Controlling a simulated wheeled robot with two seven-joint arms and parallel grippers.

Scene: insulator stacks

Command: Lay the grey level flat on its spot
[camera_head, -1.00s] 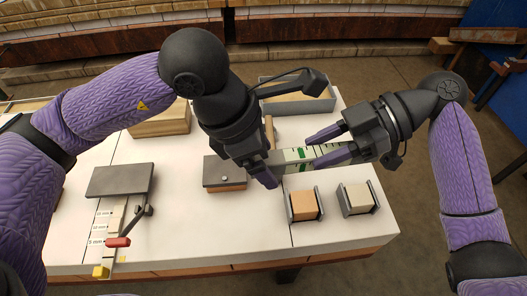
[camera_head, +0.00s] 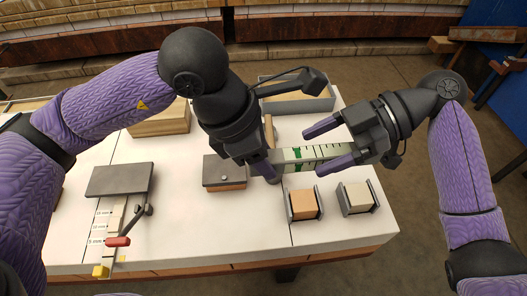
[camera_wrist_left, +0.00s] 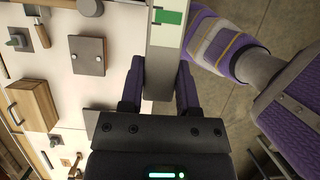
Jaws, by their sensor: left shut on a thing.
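The grey level (camera_head: 310,153), a long bar with a pale face, green patches and dark tick marks, is held above the right part of the white table. My left gripper (camera_head: 270,163) is shut on its left end; in the left wrist view the level (camera_wrist_left: 163,65) runs up from between the two fingers. My right gripper (camera_head: 332,143) is open around the other end, one finger on each side and a visible gap to the upper finger. I cannot make out the level's spot on the table.
Two small blocks in grey holders, orange (camera_head: 304,204) and cream (camera_head: 357,198), stand just in front of the level. A grey-topped block (camera_head: 225,171) is left of it, a grey tray (camera_head: 318,103) behind. A dark plate (camera_head: 120,180) and measuring tool (camera_head: 112,225) lie further left.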

